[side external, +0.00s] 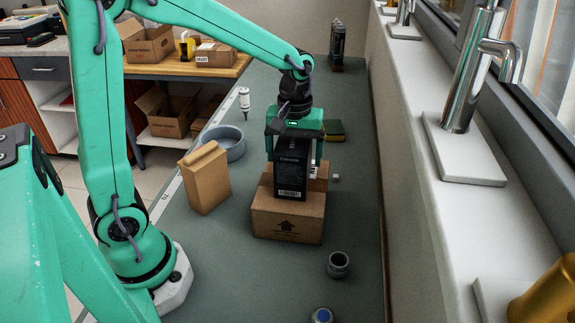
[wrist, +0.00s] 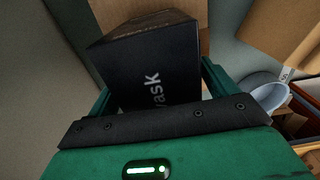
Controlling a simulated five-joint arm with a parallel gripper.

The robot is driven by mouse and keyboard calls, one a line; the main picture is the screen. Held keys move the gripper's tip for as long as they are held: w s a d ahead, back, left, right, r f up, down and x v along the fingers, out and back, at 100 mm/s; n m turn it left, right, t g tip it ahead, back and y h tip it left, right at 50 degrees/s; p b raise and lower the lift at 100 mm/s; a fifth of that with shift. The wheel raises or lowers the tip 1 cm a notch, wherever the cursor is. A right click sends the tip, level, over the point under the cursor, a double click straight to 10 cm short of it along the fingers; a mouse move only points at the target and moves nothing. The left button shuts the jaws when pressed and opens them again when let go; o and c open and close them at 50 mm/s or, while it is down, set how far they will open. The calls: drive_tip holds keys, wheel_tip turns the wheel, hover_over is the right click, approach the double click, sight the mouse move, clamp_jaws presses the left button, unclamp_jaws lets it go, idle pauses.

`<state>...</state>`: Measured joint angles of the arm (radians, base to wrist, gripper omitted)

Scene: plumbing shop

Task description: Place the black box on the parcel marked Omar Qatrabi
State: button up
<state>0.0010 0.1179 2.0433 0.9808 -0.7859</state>
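A black box (side external: 291,172) with white print stands upright between the fingers of my gripper (side external: 294,157). In the wrist view the same black box (wrist: 158,68) fills the space between the green fingers, with part of a word readable on its face. A brown cardboard parcel (side external: 286,222) with an arrow printed on its front lies beneath. The box's lower end appears at the parcel's top; I cannot tell whether it rests there or hovers slightly. No name is readable on this parcel. More cardboard shows behind the box, partly hidden.
A brown paper bag (side external: 204,178) and a grey-blue bowl (side external: 224,142) stand to the left. A grey cup (side external: 338,265) and a blue-topped round item (side external: 321,315) are in front. A green-and-yellow sponge (side external: 335,130) and dark upright items (side external: 337,44) are behind. A windowsill edges the right.

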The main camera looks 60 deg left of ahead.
drive_tip(key=shift+r, duration=0.15)
wheel_tip(320, 180, up, 12)
drive_tip(key=shift+r, duration=0.1)
idle(0.7)
idle(0.5)
drive_tip(key=s+f+m+t, duration=0.3)
drive_tip(key=s+m+t, duration=0.2)
drive_tip(key=s+m, duration=0.4)
drive_tip(key=s, duration=0.5)
drive_tip(key=shift+s+f+t, duration=0.15)
drive_tip(key=shift+f+t, duration=0.05)
drive_tip(key=shift+t, duration=0.1)
